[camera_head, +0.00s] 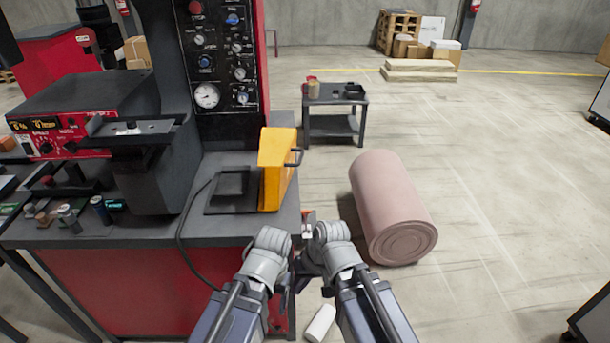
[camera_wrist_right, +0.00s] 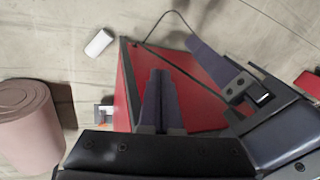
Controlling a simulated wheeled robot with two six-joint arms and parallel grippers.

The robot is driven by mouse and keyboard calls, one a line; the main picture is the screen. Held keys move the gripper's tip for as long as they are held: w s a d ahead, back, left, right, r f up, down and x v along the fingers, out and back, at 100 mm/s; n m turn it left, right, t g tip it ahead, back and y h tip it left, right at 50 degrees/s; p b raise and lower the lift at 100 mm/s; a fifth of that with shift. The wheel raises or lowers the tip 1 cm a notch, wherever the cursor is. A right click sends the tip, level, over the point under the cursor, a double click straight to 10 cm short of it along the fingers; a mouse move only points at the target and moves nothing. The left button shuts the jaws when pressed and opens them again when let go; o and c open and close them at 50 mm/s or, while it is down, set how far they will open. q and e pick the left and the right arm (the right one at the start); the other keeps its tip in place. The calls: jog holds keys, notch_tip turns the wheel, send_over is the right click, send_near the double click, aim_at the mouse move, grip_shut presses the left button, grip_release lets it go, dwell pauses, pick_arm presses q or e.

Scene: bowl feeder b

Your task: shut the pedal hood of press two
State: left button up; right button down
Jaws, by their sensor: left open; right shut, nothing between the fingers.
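The yellow pedal hood (camera_head: 277,168) stands raised on the press bench top, at the right edge of a flat dark pedal base (camera_head: 233,190). A dark handle (camera_head: 294,157) sticks out on its right side. The base shows uncovered. My two grippers are low in front of the bench, below the hood and apart from it. My right gripper (camera_wrist_right: 157,100) is shut and empty in the right wrist view, pointing toward the red bench front. My left gripper (camera_wrist_right: 218,68) shows beside it, open, partly hidden by its own arm. The fingers are mostly hidden in the head view.
The press column with gauges (camera_head: 207,95) rises behind the base. A black cable (camera_head: 181,222) hangs over the bench's front edge. A pink roll (camera_head: 392,207) lies on the floor to the right, and a small dark table (camera_head: 334,98) stands behind. A white cylinder (camera_head: 320,323) lies on the floor.

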jog(key=w+r+m+t+y+b, duration=0.5)
jog(key=w+r+m+t+y, duration=0.15)
jog(key=w, duration=0.45)
jog(key=w+d+r+m+t+b, duration=0.25)
jog(key=d+r+m+t, duration=0.2)
jog(key=d, duration=0.25)
jog(key=w+d+r+m+t+b, duration=0.1)
jog(key=w+d+r+m+t, duration=0.2)
jog(key=w+d+m+t, duration=0.25)
pick_arm(q)
notch_tip(320, 180, down, 7)
jog(key=p, duration=0.2)
jog(key=shift+f, duration=0.15)
pick_arm(e)
jog(key=s+a+x, duration=0.1)
jog(key=a+x, duration=0.1)
jog(key=x, duration=0.9)
jog(key=shift+r, duration=0.4)
pick_arm(q)
jog(key=shift+p, duration=0.3)
